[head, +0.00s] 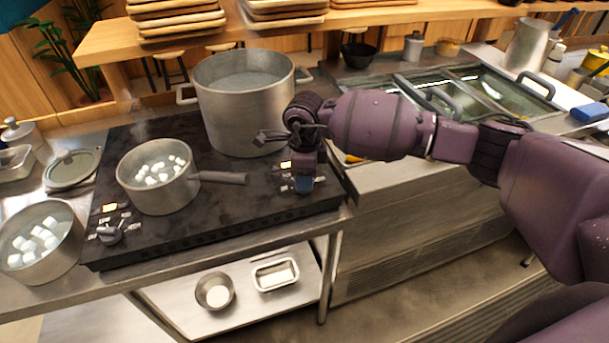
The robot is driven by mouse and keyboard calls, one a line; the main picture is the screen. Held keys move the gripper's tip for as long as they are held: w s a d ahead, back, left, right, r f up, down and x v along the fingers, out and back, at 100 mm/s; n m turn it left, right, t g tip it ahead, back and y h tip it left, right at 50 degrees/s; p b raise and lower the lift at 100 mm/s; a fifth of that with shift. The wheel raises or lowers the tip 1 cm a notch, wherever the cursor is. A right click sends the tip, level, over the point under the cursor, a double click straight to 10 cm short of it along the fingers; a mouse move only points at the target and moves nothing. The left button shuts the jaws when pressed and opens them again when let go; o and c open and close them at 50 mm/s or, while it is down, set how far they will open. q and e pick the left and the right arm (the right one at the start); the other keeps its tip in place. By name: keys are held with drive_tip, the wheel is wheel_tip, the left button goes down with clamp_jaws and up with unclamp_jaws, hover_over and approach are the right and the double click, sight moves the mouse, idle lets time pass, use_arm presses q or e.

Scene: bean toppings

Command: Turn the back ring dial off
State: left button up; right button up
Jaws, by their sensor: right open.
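The black two-ring cooktop (240,205) stands on the steel counter. My right gripper (304,180) points down over this panel. It is open, and its fingertips are close to the back ring dial, which it mostly hides; I cannot tell whether they touch it. The front dial (110,234) is at the cooktop's front left, with another lit indicator (110,208) above it. My left gripper is out of view.
A large steel pot (243,120) stands on the back ring, close to my right gripper. A saucepan (150,195) with white cubes sits on the front ring, its handle pointing right. Another pot (38,265) stands at left. A glass-topped display counter (480,90) is at right.

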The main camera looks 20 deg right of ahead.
wheel_tip(320, 180, up, 10)
idle(0.5)
drive_tip(key=shift+r, duration=0.1)
